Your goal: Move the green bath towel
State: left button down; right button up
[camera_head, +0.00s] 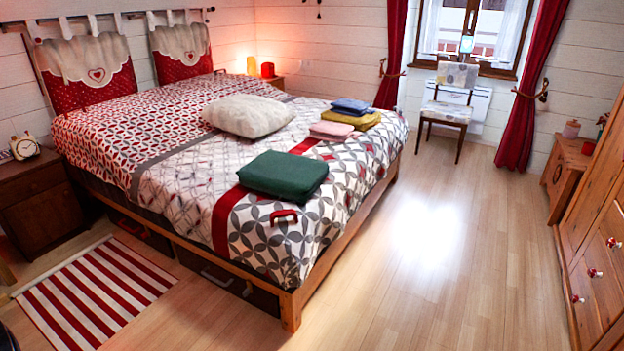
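The green bath towel (284,174) lies folded into a thick flat block on the bed, near its front right corner. Neither of my grippers shows in the head view, and nothing touches the towel. A small red item with a handle-like shape (284,215) lies on the bed just in front of the towel. Folded pink (331,130), yellow (352,119) and blue (351,106) cloths lie behind the towel, further back on the bed.
The bed (340,255) has a wooden frame and a patterned cover, with a pale pillow (248,115) on it. A striped rug (95,293) and nightstand (40,205) are at left. A chair (446,110) stands by the window. The wooden floor (450,240) right of the bed is clear.

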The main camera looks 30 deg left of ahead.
aim_at(289, 177)
jog(key=z, duration=0.25)
jog(key=i, duration=2.05)
jog(key=u, duration=0.85)
jog(key=i, duration=1.45)
jog(key=u, duration=1.5)
jog(key=i, duration=0.4)
jog(key=u, duration=0.4)
